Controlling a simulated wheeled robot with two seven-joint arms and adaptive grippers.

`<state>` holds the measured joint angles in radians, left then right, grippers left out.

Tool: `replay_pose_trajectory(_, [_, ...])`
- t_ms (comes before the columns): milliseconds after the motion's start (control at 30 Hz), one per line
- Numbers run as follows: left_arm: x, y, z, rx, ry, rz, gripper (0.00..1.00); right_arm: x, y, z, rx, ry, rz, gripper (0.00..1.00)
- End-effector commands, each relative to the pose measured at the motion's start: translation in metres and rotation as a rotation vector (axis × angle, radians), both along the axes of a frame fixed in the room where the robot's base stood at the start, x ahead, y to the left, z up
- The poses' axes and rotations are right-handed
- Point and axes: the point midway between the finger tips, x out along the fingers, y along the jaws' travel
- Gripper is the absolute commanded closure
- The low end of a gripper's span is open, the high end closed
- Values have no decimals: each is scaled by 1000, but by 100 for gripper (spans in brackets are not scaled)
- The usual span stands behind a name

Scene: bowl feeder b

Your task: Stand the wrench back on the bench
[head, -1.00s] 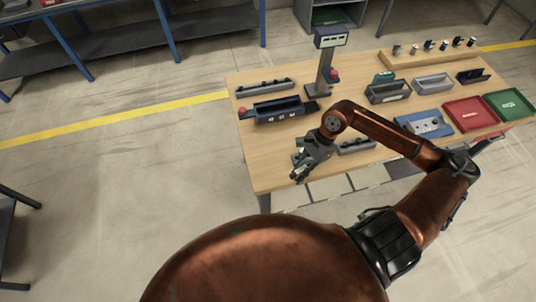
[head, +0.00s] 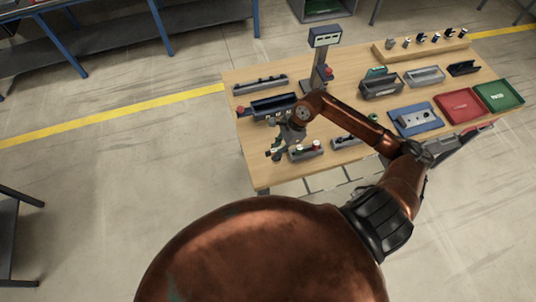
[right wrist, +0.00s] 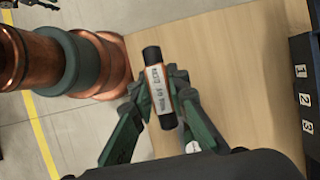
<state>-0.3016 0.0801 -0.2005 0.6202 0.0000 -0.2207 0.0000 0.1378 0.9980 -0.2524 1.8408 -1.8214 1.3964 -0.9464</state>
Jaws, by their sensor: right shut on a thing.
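My right gripper (head: 279,150) hangs over the left front part of the wooden bench (head: 235,80). In the right wrist view its fingers (right wrist: 162,97) are closed on a dark cylindrical tool (right wrist: 159,80), which I take to be the wrench. It has black ends, a copper-coloured band and a pale label with small print. Bench top shows behind it; its height above the bench is hard to tell. In the head view the tool is too small and covered to make out clearly. My left gripper is not in view.
A dark numbered holder (right wrist: 305,88) stands near the gripper. A post with a display (head: 325,37) stands behind. Red (head: 460,106) and green (head: 500,96) trays are at the right.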

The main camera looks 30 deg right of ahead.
Motion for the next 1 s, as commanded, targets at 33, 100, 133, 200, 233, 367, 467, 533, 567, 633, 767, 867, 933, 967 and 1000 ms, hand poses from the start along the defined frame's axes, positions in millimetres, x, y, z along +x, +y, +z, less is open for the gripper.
replay_pose_trajectory(33, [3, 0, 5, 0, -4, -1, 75, 7, 6, -6, 7, 0, -1, 100])
replay_pose_trajectory(100, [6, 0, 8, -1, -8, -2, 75, 14, 12, -16, 5, -1, 1, 100])
replay_pose_trajectory(133, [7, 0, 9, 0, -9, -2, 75, 16, 14, -20, 5, -1, 2, 100])
replay_pose_trajectory(200, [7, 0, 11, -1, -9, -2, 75, 21, 15, -27, 4, -2, 2, 100])
replay_pose_trajectory(233, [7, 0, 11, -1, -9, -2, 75, 22, 16, -29, 4, -2, 2, 100])
replay_pose_trajectory(367, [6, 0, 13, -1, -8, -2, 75, 27, 20, -37, 3, -2, 3, 100])
replay_pose_trajectory(467, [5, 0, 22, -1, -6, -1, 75, 27, 22, -50, 5, 3, 1, 100])
replay_pose_trajectory(533, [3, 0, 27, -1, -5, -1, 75, 27, 21, -58, 4, 1, 1, 100])
replay_pose_trajectory(567, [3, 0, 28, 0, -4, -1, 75, 28, 21, -62, 4, 1, 1, 100])
replay_pose_trajectory(633, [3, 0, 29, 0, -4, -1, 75, 28, 20, -67, 3, -1, 2, 100])
replay_pose_trajectory(767, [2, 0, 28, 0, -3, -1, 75, 28, 20, -70, 0, -3, 3, 100])
replay_pose_trajectory(867, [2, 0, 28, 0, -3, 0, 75, 28, 20, -70, 0, -3, 3, 100])
replay_pose_trajectory(933, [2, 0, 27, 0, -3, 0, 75, 28, 20, -71, 0, -3, 3, 100])
replay_pose_trajectory(967, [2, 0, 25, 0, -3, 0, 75, 28, 20, -72, 0, -3, 3, 100])
replay_pose_trajectory(1000, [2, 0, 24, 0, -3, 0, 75, 28, 19, -73, 0, -3, 3, 100])
